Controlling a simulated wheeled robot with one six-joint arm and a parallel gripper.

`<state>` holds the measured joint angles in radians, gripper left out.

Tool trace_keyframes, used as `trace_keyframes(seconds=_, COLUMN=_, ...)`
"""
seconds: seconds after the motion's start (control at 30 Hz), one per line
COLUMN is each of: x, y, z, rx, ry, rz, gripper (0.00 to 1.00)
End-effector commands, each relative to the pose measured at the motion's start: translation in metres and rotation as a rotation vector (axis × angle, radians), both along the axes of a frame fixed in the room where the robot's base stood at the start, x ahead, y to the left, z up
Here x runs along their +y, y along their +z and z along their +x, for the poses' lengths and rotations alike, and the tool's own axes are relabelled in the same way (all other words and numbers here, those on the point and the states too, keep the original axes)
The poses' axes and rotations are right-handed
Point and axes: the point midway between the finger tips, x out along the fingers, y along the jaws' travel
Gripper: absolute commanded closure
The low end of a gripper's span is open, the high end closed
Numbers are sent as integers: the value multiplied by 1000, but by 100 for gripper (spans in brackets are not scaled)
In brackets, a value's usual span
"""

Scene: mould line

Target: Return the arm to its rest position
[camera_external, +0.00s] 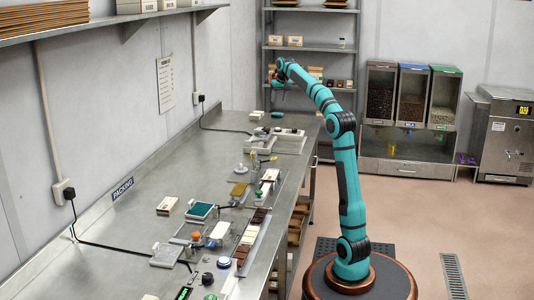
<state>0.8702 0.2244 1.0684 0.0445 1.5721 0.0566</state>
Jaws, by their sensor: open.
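My gripper (279,86) is at the end of my teal arm, raised at the upper middle of the view, in front of the metal shelf rack. The arm rises from its round base at the lower right, bends at the elbow and reaches up and to the left. The gripper is small in the picture and appears open and empty. It is well above the far end of the steel workbench (110,245) and touches nothing that I can see.
The bench holds moulds, small devices and a row of brown and white blocks (250,236). A shelf rack (310,48) stands behind the arm. Dispensers (412,97) and a steel machine (507,135) stand at the right. The floor (430,205) right of my base is largely clear.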

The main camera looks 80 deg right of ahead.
Motion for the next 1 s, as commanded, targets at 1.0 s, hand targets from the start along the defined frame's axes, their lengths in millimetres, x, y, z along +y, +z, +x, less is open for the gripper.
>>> trace_keyframes(seconds=1.0, x=365, y=20, z=-9, rx=-521, ry=447, rz=-426, gripper=47)
